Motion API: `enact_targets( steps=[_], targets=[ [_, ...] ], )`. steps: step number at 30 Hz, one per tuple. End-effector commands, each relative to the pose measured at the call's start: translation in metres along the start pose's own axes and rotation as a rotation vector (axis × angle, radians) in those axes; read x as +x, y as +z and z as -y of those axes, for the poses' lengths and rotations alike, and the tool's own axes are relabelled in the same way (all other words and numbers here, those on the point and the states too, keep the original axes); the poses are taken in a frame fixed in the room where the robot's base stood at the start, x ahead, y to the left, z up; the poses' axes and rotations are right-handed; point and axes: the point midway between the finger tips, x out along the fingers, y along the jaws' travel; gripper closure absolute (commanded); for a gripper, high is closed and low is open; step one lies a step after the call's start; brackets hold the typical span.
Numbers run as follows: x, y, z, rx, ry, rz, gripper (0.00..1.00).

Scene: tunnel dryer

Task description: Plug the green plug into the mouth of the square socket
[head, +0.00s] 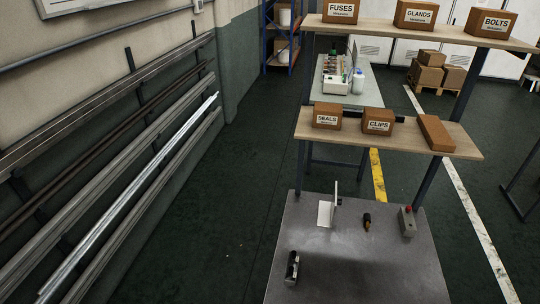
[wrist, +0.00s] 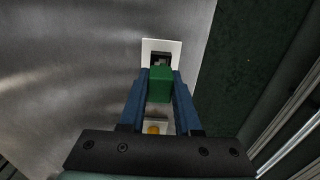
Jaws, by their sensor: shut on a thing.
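In the wrist view my gripper (wrist: 160,76) has its two blue fingers shut on the green plug (wrist: 160,86). The plug's far end points up the picture. Beyond it is a white square plate with a dark square opening, the square socket (wrist: 150,47). The plug and fingertips overlap the lower part of the opening, so part of it is hidden. I cannot tell whether the plug touches the socket or is apart from it. I cannot make out my gripper or the green plug in the head view.
The grey metal table (head: 350,265) carries a white upright bracket (head: 325,213), a small dark-and-orange item (head: 367,221), a grey box with a red button (head: 407,223) and a black fixture (head: 292,268). Shelves with boxes (head: 379,122) stand behind. Wall rails (head: 130,170) run at left.

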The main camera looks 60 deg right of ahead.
Motion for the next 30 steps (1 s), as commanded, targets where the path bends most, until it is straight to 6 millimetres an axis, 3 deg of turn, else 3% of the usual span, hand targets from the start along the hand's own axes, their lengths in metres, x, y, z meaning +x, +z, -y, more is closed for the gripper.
enact_targets(
  steps=[30],
  targets=[
    [0.0063, 0.0002, 0.0005, -0.001, 0.000, 0.000, 1.00]
  ],
)
